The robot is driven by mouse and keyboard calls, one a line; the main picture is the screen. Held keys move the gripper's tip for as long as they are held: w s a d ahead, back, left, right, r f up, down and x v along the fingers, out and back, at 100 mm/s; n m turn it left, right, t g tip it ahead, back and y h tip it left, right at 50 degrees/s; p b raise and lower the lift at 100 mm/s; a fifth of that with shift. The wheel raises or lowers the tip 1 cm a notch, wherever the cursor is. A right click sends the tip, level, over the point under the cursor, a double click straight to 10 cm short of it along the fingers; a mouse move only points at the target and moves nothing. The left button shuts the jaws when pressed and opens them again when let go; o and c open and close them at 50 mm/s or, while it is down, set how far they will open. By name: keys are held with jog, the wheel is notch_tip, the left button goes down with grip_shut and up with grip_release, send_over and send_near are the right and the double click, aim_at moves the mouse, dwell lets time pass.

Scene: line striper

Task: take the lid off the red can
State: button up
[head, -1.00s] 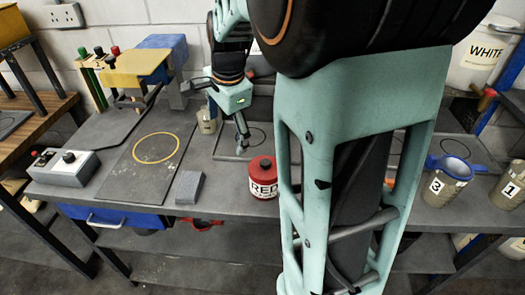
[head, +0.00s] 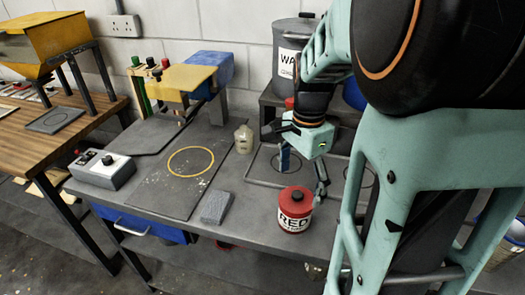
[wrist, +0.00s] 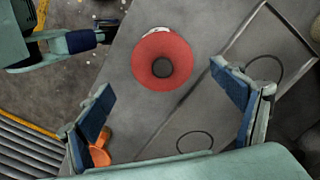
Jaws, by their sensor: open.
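The red can (head: 294,218), with a white label reading RED, stands upright near the front edge of the grey bench. Its red lid (head: 289,196) with a dark knob is on top. In the wrist view the lid (wrist: 146,58) shows from above as a red disc, beyond the fingers, with the knob at its centre. My gripper (head: 302,174) is open and empty, above and behind the can. In the wrist view my gripper's blue-padded fingers (wrist: 161,92) are spread wide, one on each side below the lid. I see no contact with the can.
A grey block (head: 216,208) lies left of the can. A small beige bottle (head: 243,140) stands behind. A control box (head: 103,170) sits at the left, and a large grey can (head: 290,62) stands on a raised shelf at the back. The bench around the can is mostly clear.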

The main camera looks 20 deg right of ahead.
aim_at(297, 195)
jog(key=f, duration=0.4)
jog(key=shift+w+f, duration=0.15)
jog(key=shift+w, duration=0.05)
jog(key=shift+c, duration=0.5)
jog(key=shift+s+a, duration=0.1)
jog(key=shift+s, duration=0.05)
jog(key=c, duration=1.5)
jog(key=shift+c, duration=0.7)
jog(key=shift+a+f, duration=0.1)
